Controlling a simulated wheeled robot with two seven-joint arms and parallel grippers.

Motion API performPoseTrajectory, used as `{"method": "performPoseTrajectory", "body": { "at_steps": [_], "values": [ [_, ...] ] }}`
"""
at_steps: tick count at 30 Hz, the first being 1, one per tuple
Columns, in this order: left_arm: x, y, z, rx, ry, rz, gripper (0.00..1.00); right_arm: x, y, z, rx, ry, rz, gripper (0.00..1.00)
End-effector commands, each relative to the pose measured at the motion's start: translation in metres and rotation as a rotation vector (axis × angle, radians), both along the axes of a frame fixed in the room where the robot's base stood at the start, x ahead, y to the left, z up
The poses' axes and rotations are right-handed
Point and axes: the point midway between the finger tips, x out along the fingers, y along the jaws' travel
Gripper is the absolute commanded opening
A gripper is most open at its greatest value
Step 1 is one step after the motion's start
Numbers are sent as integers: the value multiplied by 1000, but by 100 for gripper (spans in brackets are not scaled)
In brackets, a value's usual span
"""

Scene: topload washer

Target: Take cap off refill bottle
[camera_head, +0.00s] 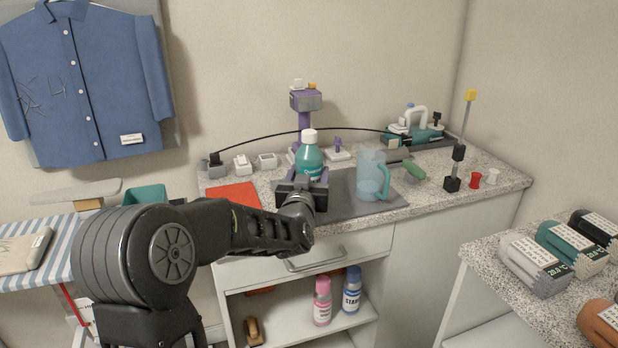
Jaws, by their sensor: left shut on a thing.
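The refill bottle (308,160) is teal with a white cap (309,136) on its top. It stands upright on the dark grey mat (345,188) on the speckled counter. My left gripper (305,182) is shut around the lower part of the bottle, and its jaws hide the bottle's base. My right gripper is not in view.
A clear blue jug (371,176) stands right of the bottle on the mat. A red cloth (233,196) lies to the left. A purple and grey device (305,105) stands behind the bottle. A black cable (260,138) arches behind. A red spool (475,180) sits farther right.

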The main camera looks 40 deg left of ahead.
Motion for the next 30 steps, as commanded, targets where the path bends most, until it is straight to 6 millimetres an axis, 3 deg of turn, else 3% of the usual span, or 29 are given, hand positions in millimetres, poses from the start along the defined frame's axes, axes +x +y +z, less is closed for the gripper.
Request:
{"method": "performPoseTrajectory", "body": {
  "at_steps": [13,14,21,30],
  "values": [
    [0,0,-9,1,-3,0,0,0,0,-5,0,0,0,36],
    [0,0,-8,1,-2,0,62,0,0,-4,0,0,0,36],
    [0,0,-7,0,-1,0,82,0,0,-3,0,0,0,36],
    [0,0,-6,0,-1,0,82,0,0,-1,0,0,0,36]
  ]
}}
